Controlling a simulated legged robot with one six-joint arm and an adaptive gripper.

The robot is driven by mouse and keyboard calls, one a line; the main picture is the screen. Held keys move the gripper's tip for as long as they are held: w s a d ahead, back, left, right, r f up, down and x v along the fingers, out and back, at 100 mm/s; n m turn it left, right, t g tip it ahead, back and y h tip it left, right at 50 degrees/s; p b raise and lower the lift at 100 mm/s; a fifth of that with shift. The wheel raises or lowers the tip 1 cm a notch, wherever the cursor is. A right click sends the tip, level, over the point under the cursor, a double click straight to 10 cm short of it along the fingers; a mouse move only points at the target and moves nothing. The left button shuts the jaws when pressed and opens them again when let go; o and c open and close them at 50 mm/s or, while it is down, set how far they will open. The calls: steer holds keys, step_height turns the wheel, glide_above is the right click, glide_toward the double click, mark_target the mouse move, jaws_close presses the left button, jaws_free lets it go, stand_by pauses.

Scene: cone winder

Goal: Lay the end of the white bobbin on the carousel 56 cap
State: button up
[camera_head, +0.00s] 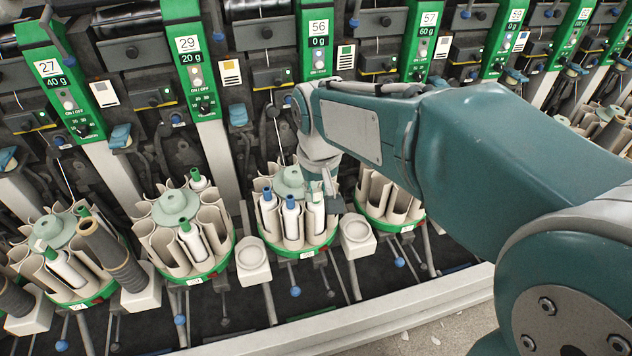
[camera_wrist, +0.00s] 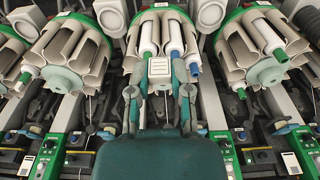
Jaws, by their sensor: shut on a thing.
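Carousel 56 (camera_head: 306,252) is a ring of beige pockets on a green base, below the panel marked 56. Its pale green cap (camera_head: 291,180) is at the centre, partly covered by my gripper. White bobbins stand in its front pockets; two have blue tips, and one white bobbin (camera_head: 315,215) is under my gripper. The carousel (camera_wrist: 160,11) also shows in the wrist view, with white bobbins (camera_wrist: 148,38). My gripper (camera_head: 328,188) is low over the carousel's right side, beside the cap.
Neighbouring carousels stand close on the left (camera_head: 184,240) and right (camera_head: 390,198). White cup holders (camera_head: 252,262) sit between them. Panels with levers rise behind. A pale rail (camera_head: 340,325) runs along the front.

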mark_target(317, 192)
steer(key=shift+s+r, duration=0.3)
steer(key=shift+s, duration=0.1)
steer(key=shift+r, duration=1.35)
